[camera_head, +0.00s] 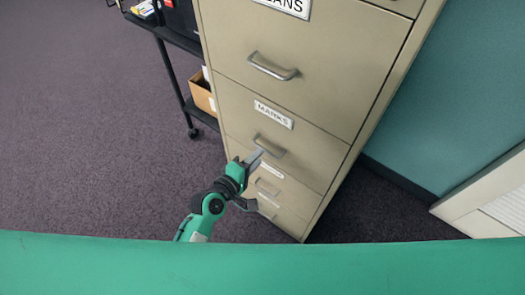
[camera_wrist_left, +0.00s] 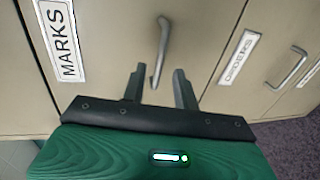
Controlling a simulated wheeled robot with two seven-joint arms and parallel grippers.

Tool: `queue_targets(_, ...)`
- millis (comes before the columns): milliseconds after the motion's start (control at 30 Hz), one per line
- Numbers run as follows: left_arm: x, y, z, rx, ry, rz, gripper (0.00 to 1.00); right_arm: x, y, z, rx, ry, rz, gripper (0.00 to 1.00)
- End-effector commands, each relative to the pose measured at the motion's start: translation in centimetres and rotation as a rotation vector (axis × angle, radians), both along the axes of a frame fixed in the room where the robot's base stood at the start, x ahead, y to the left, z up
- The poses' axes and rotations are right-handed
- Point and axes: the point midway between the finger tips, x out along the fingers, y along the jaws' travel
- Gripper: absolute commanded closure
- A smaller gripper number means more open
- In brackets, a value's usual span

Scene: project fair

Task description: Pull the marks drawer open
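The marks drawer (camera_head: 300,150) is a beige cabinet front with a white MARKS label (camera_head: 273,114) and a grey bar handle (camera_head: 270,147). It looks shut, flush with the other drawers. My left gripper (camera_head: 253,158) is at the left end of this handle. In the left wrist view, the label (camera_wrist_left: 62,40) is at left and the two dark fingers (camera_wrist_left: 159,85) are apart. The handle (camera_wrist_left: 163,45) runs down between them, and I cannot tell whether either finger touches it. My right gripper is not in view.
A drawer with a similar handle (camera_head: 272,67) is above, and lower drawers (camera_head: 268,187) are below. A dark wheeled cart (camera_head: 172,75) with a cardboard box (camera_head: 203,94) stands left of the cabinet. Purple carpet (camera_head: 90,140) is open at left. A teal wall (camera_head: 455,100) is at right.

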Motion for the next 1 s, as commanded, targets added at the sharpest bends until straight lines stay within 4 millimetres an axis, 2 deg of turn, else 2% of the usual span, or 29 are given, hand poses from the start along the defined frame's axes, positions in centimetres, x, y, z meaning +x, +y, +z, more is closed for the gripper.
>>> queue_targets(100,1.6,-1.2,-0.3,0.0,-0.001,-0.001,0.7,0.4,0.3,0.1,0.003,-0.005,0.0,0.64)
queue_targets(233,2.5,-1.9,-0.6,-0.001,-0.001,0.0,0.7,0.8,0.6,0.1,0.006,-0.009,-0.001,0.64)
queue_targets(600,3.0,-2.2,-0.8,0.001,-0.001,0.0,0.7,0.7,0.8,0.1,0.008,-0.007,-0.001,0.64)
queue_targets(633,3.0,-2.2,-0.8,0.001,-0.001,0.0,0.72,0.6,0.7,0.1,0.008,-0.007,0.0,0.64)
queue_targets(767,3.0,-2.2,-0.8,0.001,-0.001,0.0,0.97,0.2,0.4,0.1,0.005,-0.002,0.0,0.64)
queue_targets(800,3.0,-2.2,-0.8,0.001,-0.001,0.0,1.0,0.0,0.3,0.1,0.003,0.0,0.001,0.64)
queue_targets(1000,3.0,-2.2,-0.8,0.001,-0.001,0.0,1.0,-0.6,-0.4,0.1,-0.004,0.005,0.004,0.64)
